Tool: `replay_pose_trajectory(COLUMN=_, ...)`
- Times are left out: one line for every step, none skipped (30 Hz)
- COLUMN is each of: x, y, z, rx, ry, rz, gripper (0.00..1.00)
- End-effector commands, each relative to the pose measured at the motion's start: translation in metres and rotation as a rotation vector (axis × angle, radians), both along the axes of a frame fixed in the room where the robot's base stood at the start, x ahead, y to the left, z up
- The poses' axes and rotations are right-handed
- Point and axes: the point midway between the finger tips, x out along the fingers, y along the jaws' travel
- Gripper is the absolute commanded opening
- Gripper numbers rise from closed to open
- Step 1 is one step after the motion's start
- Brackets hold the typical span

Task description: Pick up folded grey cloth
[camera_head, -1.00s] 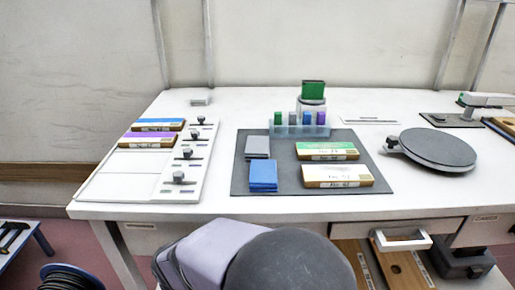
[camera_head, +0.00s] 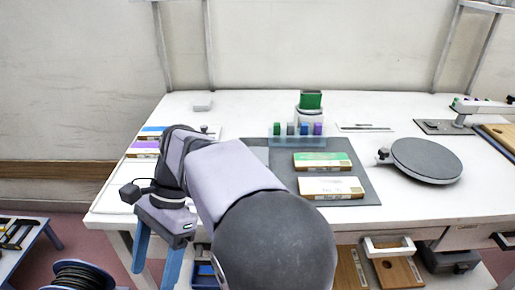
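The folded grey cloth (camera_head: 259,153) lies on the dark grey mat (camera_head: 355,190), towards its back left. My arm crosses in front and hides much of it; only its upper right part shows. My gripper (camera_head: 156,262) hangs to the left, past the table's front edge, with its two blue fingers pointing down. The fingers are spread apart with nothing between them. The gripper is well left of the cloth and nearer the camera.
Two boxes, green-topped (camera_head: 322,162) and cream-topped (camera_head: 331,187), lie on the mat. Behind them is a rack (camera_head: 297,142) of coloured blocks. A round turntable (camera_head: 427,160) stands right. My arm hides the folded blue cloth and much of the left board (camera_head: 115,197).

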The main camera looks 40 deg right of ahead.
Motion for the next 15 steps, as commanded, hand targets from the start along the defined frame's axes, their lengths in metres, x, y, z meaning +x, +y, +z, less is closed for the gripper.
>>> replay_pose_trajectory(x=0.009, y=-0.012, z=0.038, rx=-0.001, ry=0.001, rz=-0.059, gripper=0.67)
replay_pose_trajectory(x=0.014, y=-0.019, z=0.049, rx=-0.007, ry=-0.006, rz=-0.086, gripper=0.67)
replay_pose_trajectory(x=0.02, y=-0.03, z=0.062, rx=-0.019, ry=-0.021, rz=-0.115, gripper=0.67)
replay_pose_trajectory(x=0.024, y=-0.039, z=0.071, rx=-0.032, ry=-0.036, rz=-0.131, gripper=0.67)
replay_pose_trajectory(x=0.029, y=-0.049, z=0.079, rx=-0.045, ry=-0.053, rz=-0.146, gripper=0.67)
replay_pose_trajectory(x=0.034, y=-0.063, z=0.089, rx=-0.069, ry=-0.077, rz=-0.161, gripper=0.67)
replay_pose_trajectory(x=0.038, y=-0.073, z=0.096, rx=-0.088, ry=-0.097, rz=-0.17, gripper=0.67)
replay_pose_trajectory(x=0.042, y=-0.084, z=0.103, rx=-0.109, ry=-0.117, rz=-0.176, gripper=0.67)
replay_pose_trajectory(x=0.046, y=-0.1, z=0.112, rx=-0.14, ry=-0.145, rz=-0.182, gripper=0.67)
replay_pose_trajectory(x=0.05, y=-0.112, z=0.119, rx=-0.163, ry=-0.167, rz=-0.184, gripper=0.67)
replay_pose_trajectory(x=0.053, y=-0.125, z=0.126, rx=-0.19, ry=-0.189, rz=-0.185, gripper=0.67)
replay_pose_trajectory(x=0.056, y=-0.141, z=0.135, rx=-0.226, ry=-0.216, rz=-0.185, gripper=0.67)
replay_pose_trajectory(x=0.057, y=-0.154, z=0.142, rx=-0.254, ry=-0.236, rz=-0.182, gripper=0.67)
replay_pose_trajectory(x=0.059, y=-0.167, z=0.149, rx=-0.282, ry=-0.255, rz=-0.179, gripper=0.67)
replay_pose_trajectory(x=0.061, y=-0.185, z=0.159, rx=-0.322, ry=-0.28, rz=-0.173, gripper=0.67)
